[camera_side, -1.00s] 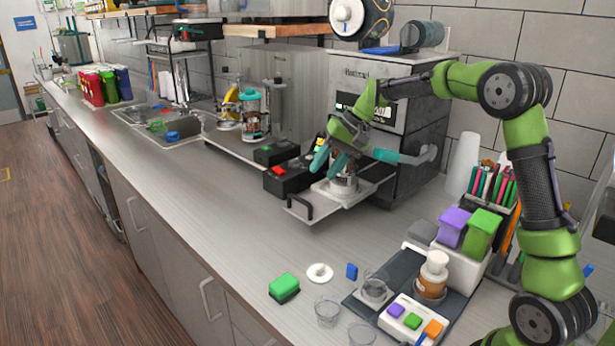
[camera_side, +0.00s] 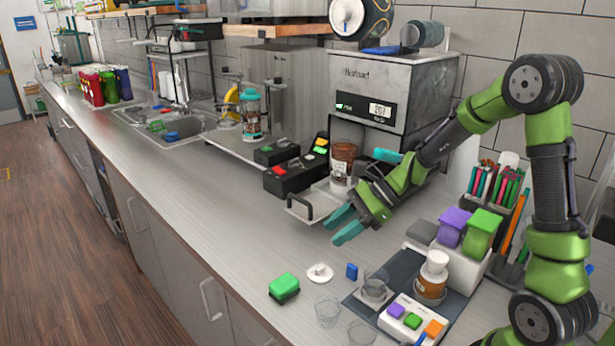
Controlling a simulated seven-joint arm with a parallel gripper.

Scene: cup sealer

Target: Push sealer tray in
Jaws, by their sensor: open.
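The cup sealer (camera_side: 392,90) is a tall grey machine with a lit display, standing against the tiled wall. Its tray (camera_side: 322,201) sticks out of the front over the counter, with a black handle (camera_side: 300,207) at its front end. A cup with brown contents (camera_side: 342,166) stands upright on the tray. My gripper (camera_side: 345,226) is open and empty, with teal fingers pointing left, in front of and to the right of the tray handle. It is apart from the cup. Part of the tray's right side is hidden behind my gripper.
Black boxes with coloured buttons (camera_side: 296,176) stand just left of the tray. A green sponge-like block (camera_side: 284,288), a white lid (camera_side: 320,272) and clear cups (camera_side: 327,312) sit nearer the front. A dark mat (camera_side: 400,273) holds more items.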

